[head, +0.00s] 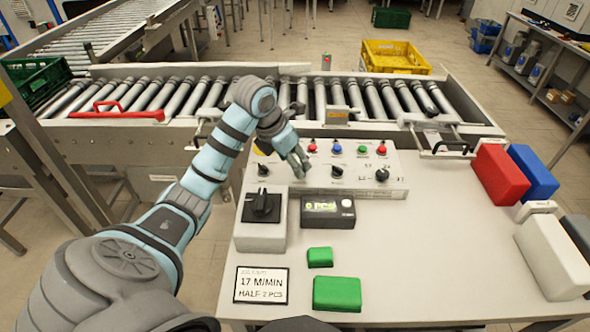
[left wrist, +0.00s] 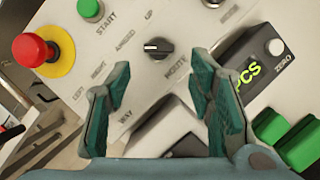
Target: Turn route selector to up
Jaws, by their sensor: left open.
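The route selector (left wrist: 157,48) is a small black knob on the grey control panel (left wrist: 135,75), in the left wrist view. The words AHEAD and UP are printed above it and ROUTE below. Its white mark points left in the picture, toward AHEAD. In the head view my left gripper hides this knob. My left gripper (head: 300,164) is over the panel's front face; in the left wrist view its open fingers (left wrist: 158,76) point toward the knob, which appears just beyond and between their tips. Nothing is between the fingers. My right gripper is not in view.
Other knobs (head: 337,171) and coloured buttons (head: 362,149) are close by. A red stop button (left wrist: 34,50) is at the left of the wrist view. A black switch (head: 263,205) and PCS counter (head: 327,212) stand before the panel. Green blocks (head: 337,294) lie nearer.

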